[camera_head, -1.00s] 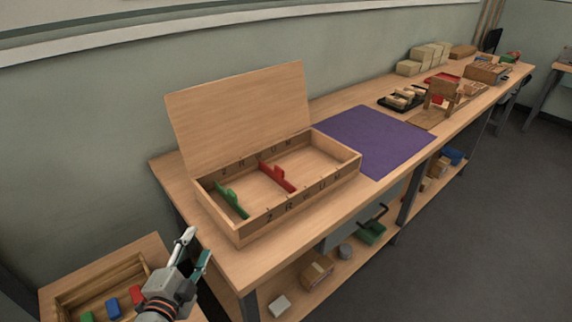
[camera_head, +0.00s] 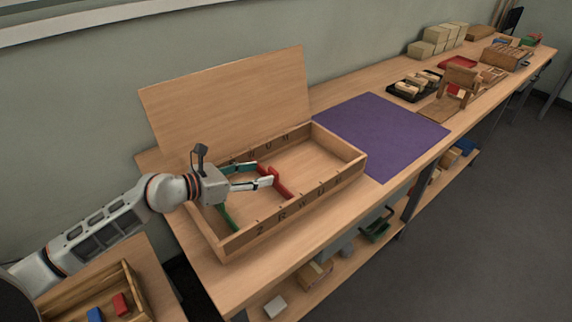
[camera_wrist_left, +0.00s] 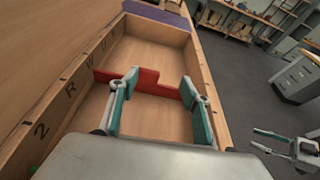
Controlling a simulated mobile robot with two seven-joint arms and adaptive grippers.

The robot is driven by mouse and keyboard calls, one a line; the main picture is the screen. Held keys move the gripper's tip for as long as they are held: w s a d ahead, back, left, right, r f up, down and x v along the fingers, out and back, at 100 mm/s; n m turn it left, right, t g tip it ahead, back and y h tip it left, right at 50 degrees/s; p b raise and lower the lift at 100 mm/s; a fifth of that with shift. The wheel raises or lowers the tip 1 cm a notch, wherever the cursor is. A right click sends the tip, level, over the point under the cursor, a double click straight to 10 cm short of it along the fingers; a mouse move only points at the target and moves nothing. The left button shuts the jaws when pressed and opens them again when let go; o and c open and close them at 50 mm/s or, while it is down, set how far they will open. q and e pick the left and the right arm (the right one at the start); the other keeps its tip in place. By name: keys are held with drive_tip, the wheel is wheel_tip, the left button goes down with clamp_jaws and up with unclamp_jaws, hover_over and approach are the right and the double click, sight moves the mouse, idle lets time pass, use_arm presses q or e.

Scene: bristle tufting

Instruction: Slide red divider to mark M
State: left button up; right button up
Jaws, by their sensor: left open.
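The red divider (camera_head: 276,182) stands crosswise in the open wooden box (camera_head: 318,190). It also shows in the left wrist view (camera_wrist_left: 145,78), with a raised tab at its middle. My left gripper (camera_head: 268,175) is over the box, open, its two fingertips close to the divider's raised part. In the left wrist view the divider stands just beyond and between the open fingers (camera_wrist_left: 160,85); I cannot tell whether they touch. Letters run along the box walls; I cannot make out M clearly. My right gripper (camera_wrist_left: 264,142) is far off to the right, empty, fingers apart.
A green divider (camera_head: 222,215) stands at the box's left end, partly behind my arm. The raised lid (camera_head: 230,100) stands behind the box. A purple mat (camera_head: 380,130) lies to its right. A lower crate (camera_head: 135,290) with coloured blocks is at bottom left.

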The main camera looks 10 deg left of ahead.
sight(272, 171)
use_arm(q)
drive_tip(key=shift+w+a+f+m+y, duration=0.3)
drive_tip(key=shift+w+a+f+y, duration=0.2)
drive_tip(key=shift+w+f, duration=0.1)
drive_tip(key=x, duration=0.7)
drive_tip(key=shift+d+f, duration=0.1)
drive_tip(key=shift+c, duration=0.3)
drive_tip(key=shift+w, duration=0.1)
clamp_jaws()
